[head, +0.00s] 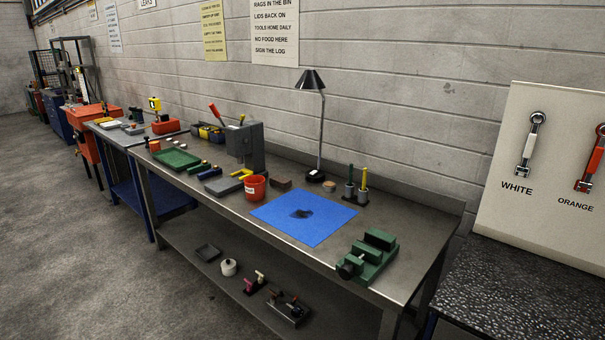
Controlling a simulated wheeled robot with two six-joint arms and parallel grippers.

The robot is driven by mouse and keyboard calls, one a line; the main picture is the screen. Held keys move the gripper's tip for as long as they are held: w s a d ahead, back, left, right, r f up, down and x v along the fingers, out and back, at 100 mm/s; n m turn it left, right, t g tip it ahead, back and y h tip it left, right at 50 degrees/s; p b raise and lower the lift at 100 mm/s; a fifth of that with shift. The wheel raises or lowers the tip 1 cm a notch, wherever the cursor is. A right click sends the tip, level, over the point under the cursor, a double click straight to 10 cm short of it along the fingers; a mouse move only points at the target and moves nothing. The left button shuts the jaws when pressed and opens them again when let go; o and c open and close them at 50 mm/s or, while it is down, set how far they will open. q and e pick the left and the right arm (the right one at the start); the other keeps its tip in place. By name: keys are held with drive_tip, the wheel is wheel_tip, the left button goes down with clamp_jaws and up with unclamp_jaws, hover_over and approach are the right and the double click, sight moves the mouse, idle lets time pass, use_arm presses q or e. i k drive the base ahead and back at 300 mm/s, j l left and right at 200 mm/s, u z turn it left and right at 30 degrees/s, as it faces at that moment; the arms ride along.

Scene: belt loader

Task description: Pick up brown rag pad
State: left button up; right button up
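A small brown item (281,183), which looks like the brown rag pad, lies on the metal workbench (390,218). It is behind and to the right of a red cup (255,188) and behind the blue mat (285,225). It is too small to make out its texture. A dark patch (301,213) shows on the blue mat. Neither of my grippers is in view.
A green vise (370,257) stands at the bench's right front. A black lamp (313,80), a grey machine (245,145) and a green tray (176,158) also stand on the bench. A lower shelf (205,280) holds several small items. Open floor (70,240) lies at left.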

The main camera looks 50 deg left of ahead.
sight(279, 180)
drive_tip(key=j+z, duration=0.2)
drive_tip(key=j, duration=2.4)
drive_tip(key=k, duration=0.05)
